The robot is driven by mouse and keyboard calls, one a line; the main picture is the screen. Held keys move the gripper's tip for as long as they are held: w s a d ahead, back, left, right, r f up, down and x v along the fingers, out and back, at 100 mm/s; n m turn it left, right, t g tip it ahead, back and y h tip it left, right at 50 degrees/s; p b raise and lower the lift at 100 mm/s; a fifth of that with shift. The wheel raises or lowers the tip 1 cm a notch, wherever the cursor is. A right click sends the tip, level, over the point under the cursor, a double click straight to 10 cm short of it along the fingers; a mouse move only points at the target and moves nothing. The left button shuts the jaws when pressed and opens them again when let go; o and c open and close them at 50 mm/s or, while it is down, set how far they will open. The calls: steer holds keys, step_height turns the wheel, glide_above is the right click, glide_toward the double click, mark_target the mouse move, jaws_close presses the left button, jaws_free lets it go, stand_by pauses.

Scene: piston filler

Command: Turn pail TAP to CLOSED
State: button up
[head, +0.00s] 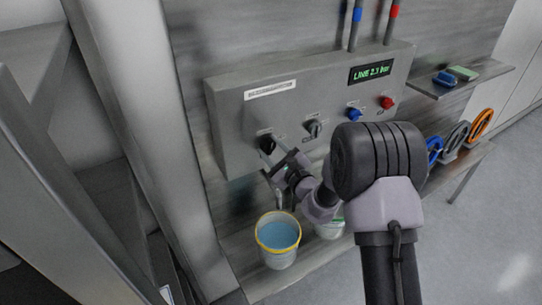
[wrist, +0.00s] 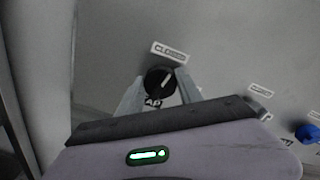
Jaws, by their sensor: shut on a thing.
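The black tap knob (head: 266,143) is at the left of the grey panel's front. In the wrist view the knob (wrist: 160,81) sits between the two fingers of my gripper (wrist: 161,88), which is shut on it. The knob's pale pointer mark slants up and slightly right, towards the CLOSED label (wrist: 170,52) above it. A label below the knob is partly hidden; "AP" shows. In the head view my gripper (head: 275,159) reaches up to the knob from the lower right. A pail (head: 279,256) with a yellow rim and blue liquid stands below.
A green display (head: 371,72) reads LINE 2.1 bar. Another container (head: 330,230) is partly hidden behind my arm. Coloured rings (head: 480,124) stand at the right.

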steer(key=shift+n+b, duration=1)
steer(key=o, duration=1.4)
steer(key=shift+c, duration=0.2)
steer(key=v, duration=1.7)
steer(key=shift+s+b, duration=0.2)
steer(key=shift+b, duration=0.15)
steer(key=shift+d, duration=0.15)
